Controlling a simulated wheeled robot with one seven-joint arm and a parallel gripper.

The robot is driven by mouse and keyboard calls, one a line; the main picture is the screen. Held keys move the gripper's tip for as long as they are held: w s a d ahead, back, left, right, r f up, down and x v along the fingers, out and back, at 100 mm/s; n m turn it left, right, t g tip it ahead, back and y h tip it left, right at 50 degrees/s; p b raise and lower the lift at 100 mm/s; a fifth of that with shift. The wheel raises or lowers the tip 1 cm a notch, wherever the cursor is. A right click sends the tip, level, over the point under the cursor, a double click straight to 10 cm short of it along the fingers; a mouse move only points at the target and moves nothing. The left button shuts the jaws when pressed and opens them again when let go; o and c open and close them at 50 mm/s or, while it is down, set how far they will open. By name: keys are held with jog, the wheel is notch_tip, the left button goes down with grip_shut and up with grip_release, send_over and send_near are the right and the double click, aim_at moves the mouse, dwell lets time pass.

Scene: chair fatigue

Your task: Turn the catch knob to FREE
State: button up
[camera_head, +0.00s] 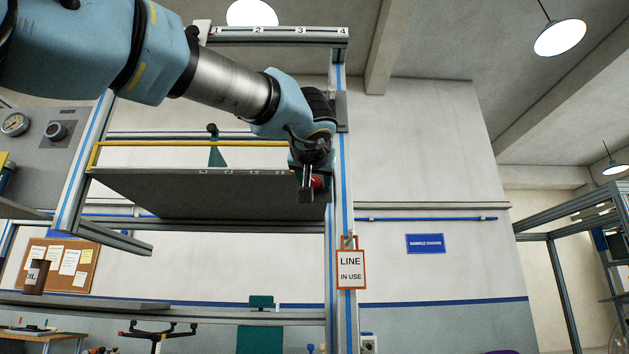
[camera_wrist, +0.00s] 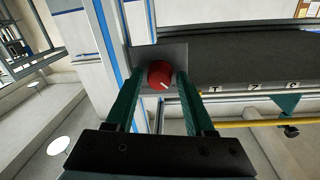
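The red catch knob (camera_wrist: 160,75) sits on a dark plate (camera_wrist: 172,53) on the upright post in the wrist view. A short white pointer mark on it points toward the lower right of that picture. No FREE lettering is legible. My gripper (camera_wrist: 158,76) is open, with one green finger on each side of the knob and a visible gap at both sides. In the head view my gripper (camera_head: 306,194) is at the post, and part of the red knob (camera_head: 319,183) shows just right of it. The rest of the knob is hidden there.
A wide grey panel (camera_head: 200,192) with a yellow front rail (camera_head: 190,144) extends left of the post (camera_head: 339,215). A "LINE IN USE" tag (camera_head: 351,270) hangs lower on the post. A numbered beam (camera_head: 275,36) runs overhead. Space right of the post is clear.

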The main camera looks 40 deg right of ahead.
grip_shut()
dwell(0.5)
jog(key=m, duration=0.3)
jog(key=shift+m, duration=0.4)
jog(key=m, duration=0.4)
jog(key=shift+r+y, duration=0.15)
jog(key=shift+y, duration=0.15)
jog(key=m+p, duration=0.1)
jog(key=m, duration=0.4)
jog(key=shift+r+m+p, duration=0.1)
jog(key=shift+m+p, duration=0.2)
jog(key=shift+p, duration=0.05)
jog(key=shift+m+y+p, duration=0.4)
jog(key=shift+m+p, duration=0.3)
jog(key=shift+m, duration=1.2)
